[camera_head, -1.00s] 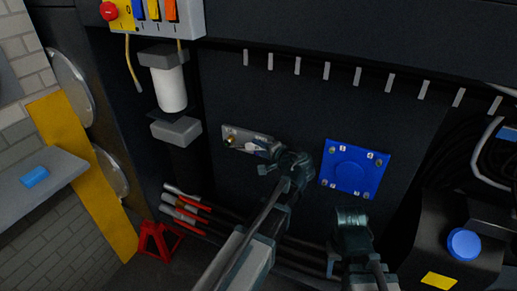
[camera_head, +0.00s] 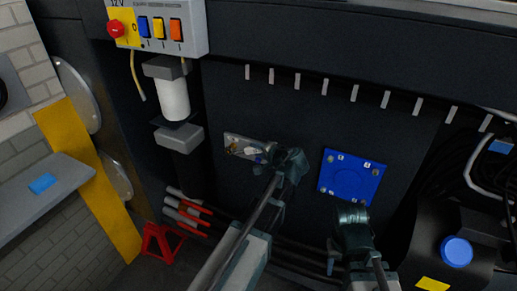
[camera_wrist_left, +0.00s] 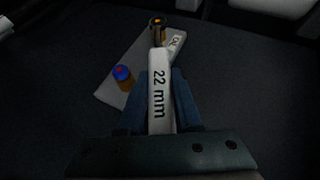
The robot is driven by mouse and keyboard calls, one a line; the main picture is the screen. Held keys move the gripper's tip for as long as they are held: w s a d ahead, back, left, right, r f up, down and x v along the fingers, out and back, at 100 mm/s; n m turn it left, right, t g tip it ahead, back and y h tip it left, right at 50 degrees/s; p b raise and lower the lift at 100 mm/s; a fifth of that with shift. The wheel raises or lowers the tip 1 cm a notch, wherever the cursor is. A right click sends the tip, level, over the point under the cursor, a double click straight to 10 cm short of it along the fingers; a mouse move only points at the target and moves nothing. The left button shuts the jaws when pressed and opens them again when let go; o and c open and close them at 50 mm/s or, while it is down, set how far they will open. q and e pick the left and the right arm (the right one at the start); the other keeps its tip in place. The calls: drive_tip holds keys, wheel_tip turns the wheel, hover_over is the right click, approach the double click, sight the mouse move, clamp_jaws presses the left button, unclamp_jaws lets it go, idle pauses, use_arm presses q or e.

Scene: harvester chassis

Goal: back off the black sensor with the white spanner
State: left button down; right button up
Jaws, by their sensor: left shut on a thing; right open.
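The white spanner (camera_wrist_left: 159,92), marked 22 mm, is held between the fingers of my left gripper (camera_wrist_left: 158,105). Its far end meets a dark round sensor with an orange centre (camera_wrist_left: 157,22), which looks like the black sensor; I cannot tell whether the jaw is fully around it. A blue-topped sensor with a brass body (camera_wrist_left: 123,75) stands beside the spanner on the pale plate (camera_wrist_left: 112,90). In the head view my left gripper (camera_head: 275,158) is at the right end of this plate (camera_head: 232,143) and hides part of it. My right gripper (camera_head: 351,212) is open and empty.
A blue square plate (camera_head: 352,180) is on the dark panel right of my left gripper. A switch box (camera_head: 190,30) and a white cylinder filter (camera_head: 174,98) are at upper left. Red-ended hoses (camera_head: 190,210) run below. A black housing with a blue cap (camera_head: 456,251) is at right.

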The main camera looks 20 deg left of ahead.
use_arm(q)
drive_tip(key=shift+a+r+h+p, duration=0.1)
drive_tip(key=shift+r+h+p, duration=0.2)
drive_tip(key=shift+r+p, duration=0.1)
drive_tip(key=shift+f, duration=0.1)
drive_tip(key=p, duration=0.1)
drive_tip(key=a+r+h+p, duration=0.1)
drive_tip(key=p, duration=0.1)
drive_tip(key=r+p, duration=0.1)
drive_tip(key=p, duration=0.1)
drive_tip(key=shift+w+a+r+n, duration=0.1)
drive_tip(key=shift+a+r+n, duration=0.2)
drive_tip(key=shift+n, duration=0.1)
drive_tip(key=shift+a+g+h, duration=0.15)
drive_tip(key=shift+g+h, duration=0.15)
drive_tip(key=shift+h, duration=0.1)
drive_tip(key=shift+p, duration=0.3)
drive_tip(key=shift+a+r+p, duration=0.25)
drive_tip(key=shift+r+p, duration=0.15)
drive_tip(key=shift+p, duration=0.2)
drive_tip(key=shift+w+a+r+n+h+p, duration=0.1)
drive_tip(key=shift+a+r+n+h+p, duration=0.1)
drive_tip(key=shift+a+r+h+p, duration=0.45)
drive_tip(key=shift+w+a+r+n+h+p, duration=0.1)
drive_tip(key=shift+a+n+h+p, duration=0.2)
drive_tip(key=shift+p, duration=0.7)
